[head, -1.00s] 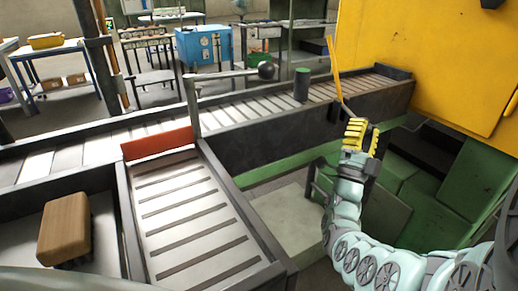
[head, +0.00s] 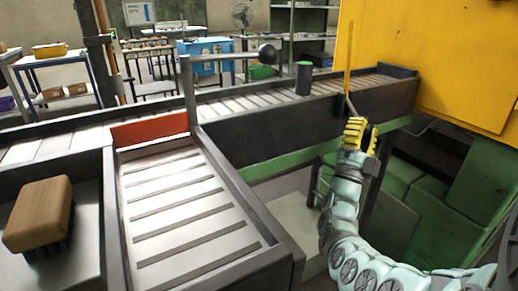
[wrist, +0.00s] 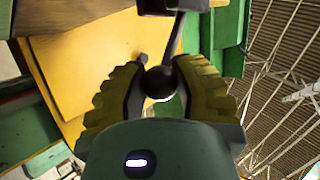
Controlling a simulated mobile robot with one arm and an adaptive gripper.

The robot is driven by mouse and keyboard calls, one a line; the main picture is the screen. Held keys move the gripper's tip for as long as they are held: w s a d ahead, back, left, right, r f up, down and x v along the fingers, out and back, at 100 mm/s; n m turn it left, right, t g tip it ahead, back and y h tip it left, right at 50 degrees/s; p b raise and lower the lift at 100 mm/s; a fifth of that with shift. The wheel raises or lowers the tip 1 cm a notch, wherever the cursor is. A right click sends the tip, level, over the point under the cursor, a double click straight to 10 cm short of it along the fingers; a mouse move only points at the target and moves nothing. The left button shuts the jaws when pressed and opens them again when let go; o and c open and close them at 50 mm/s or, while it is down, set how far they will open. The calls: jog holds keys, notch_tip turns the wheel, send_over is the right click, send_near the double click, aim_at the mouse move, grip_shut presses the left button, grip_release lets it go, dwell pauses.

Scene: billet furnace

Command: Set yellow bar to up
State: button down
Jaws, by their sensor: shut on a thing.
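The yellow bar (head: 348,62) is thin and stands nearly upright in front of the yellow furnace housing in the head view. Its lower end meets a dark rod just above my gripper (head: 358,134). In the wrist view my gripper (wrist: 160,88) is shut on a dark ball knob (wrist: 160,82) at the end of a dark lever rod (wrist: 175,40). The ribbed yellow fingers lie on either side of the knob. How the rod joins the bar is not clear.
The yellow furnace housing (head: 430,65) is close on the right, above green blocks (head: 465,180). A roller conveyor (head: 255,105) with a dark green cylinder (head: 303,78) runs behind. A wooden-backed brush (head: 38,212) lies at left.

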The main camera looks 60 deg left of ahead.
jog(key=shift+a+f+b, duration=0.35)
jog(key=shift+f, duration=0.2)
jog(key=c, duration=1)
grip_release()
jog(key=o, duration=0.4)
jog(key=shift+r, duration=0.15)
jog(key=shift+c, duration=0.2)
jog(key=v, duration=1.2)
jog(key=shift+s+y, duration=0.1)
jog(key=shift+y, duration=0.2)
